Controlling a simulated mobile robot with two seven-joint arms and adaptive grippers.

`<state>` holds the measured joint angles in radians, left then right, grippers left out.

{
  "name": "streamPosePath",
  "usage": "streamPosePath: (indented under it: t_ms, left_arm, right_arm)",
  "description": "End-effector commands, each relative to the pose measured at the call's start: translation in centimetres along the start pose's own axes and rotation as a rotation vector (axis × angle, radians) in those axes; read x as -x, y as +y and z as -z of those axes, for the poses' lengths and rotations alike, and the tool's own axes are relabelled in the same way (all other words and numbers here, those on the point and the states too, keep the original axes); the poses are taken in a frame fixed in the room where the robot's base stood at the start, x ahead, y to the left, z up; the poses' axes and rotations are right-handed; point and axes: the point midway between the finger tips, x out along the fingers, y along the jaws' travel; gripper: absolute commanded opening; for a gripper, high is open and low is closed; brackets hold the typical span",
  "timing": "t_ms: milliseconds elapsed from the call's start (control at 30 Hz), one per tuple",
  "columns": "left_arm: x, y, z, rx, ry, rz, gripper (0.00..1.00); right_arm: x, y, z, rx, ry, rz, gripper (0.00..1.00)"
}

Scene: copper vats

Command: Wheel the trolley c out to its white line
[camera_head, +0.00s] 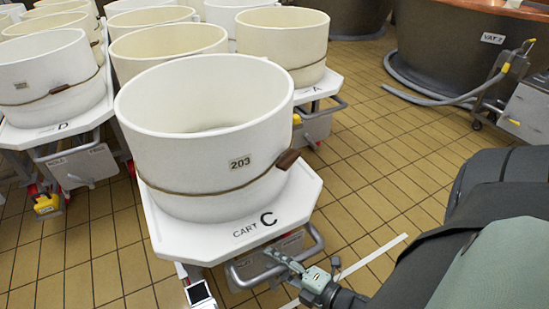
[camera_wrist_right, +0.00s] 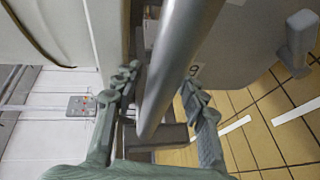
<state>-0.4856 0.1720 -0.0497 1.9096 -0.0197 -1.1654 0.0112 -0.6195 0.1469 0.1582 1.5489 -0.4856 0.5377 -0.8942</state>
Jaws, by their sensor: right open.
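Trolley c (camera_head: 226,238) is a white cart with an octagonal top marked "CART C", in the middle of the head view. A big cream vat tagged 203 (camera_head: 190,135) with a brown strap stands on it. Its grey tubular handle (camera_head: 317,243) juts out at the front under the top. My right gripper (camera_head: 290,265) is at that handle. In the right wrist view the handle bar (camera_wrist_right: 172,62) runs between the open fingers of my right gripper (camera_wrist_right: 158,88). A white line (camera_head: 372,258) lies on the floor to the right. My left gripper is not in view.
Cart D (camera_head: 60,133) with its vat stands close on the left, and cart A (camera_head: 318,90) behind on the right. More vats fill the back left. Vat 2 (camera_head: 440,60), a grey hose (camera_head: 430,101) and a wheeled machine are at the right. Tiled floor between is clear.

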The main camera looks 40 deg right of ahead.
Motion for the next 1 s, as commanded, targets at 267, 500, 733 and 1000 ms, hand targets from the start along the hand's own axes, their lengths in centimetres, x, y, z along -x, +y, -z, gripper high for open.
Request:
streamPosePath:
  t_ms: [267, 500, 733, 1000]
  left_arm:
    - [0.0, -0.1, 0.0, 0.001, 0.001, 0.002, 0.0]
    - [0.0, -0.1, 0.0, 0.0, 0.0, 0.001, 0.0]
    - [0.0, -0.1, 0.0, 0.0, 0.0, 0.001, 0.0]
    - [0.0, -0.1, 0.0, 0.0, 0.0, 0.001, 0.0]
  right_arm:
    - [2.4, -0.1, -0.1, -0.001, -0.002, 0.003, 0.41]
    - [7.6, -0.1, 0.0, -0.001, -0.001, 0.003, 0.41]
    - [11.1, -0.1, 0.1, 0.0, 0.0, 0.002, 0.41]
    - [12.0, 0.0, 0.1, 0.0, 0.001, 0.0, 0.41]
